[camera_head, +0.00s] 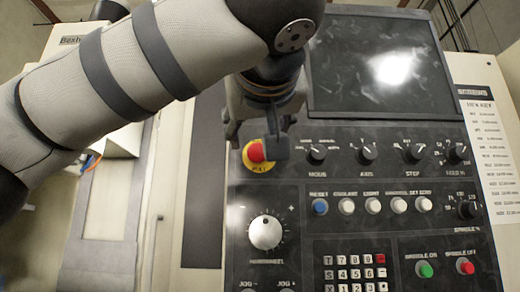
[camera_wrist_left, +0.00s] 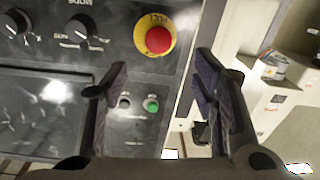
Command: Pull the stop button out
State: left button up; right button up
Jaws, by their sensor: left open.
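The red stop button (camera_head: 255,152) sits on a round yellow plate (camera_head: 258,163) marked PULL, at the upper left of the dark control panel. My left gripper (camera_head: 262,140) is over the panel right by the button, and partly covers its plate in the head view. In the left wrist view the button (camera_wrist_left: 159,40) shows whole, beyond the fingertips and roughly between their lines. The left gripper (camera_wrist_left: 160,82) is open, with nothing between its fingers. I cannot tell the exact gap to the button. My right gripper is not in view.
A dark screen (camera_head: 385,65) is above the panel. Right of the button is a row of black knobs (camera_head: 367,155). Below are a white dial (camera_head: 265,232), a blue button (camera_head: 320,206), several white buttons, a keypad (camera_head: 350,268), and a green button (camera_head: 425,270).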

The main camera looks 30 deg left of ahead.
aim_at(258, 150)
pick_arm(q)
jog(key=x, duration=1)
jog(key=shift+w+a+f, duration=0.1)
jog(key=shift+w, duration=0.25)
grip_shut()
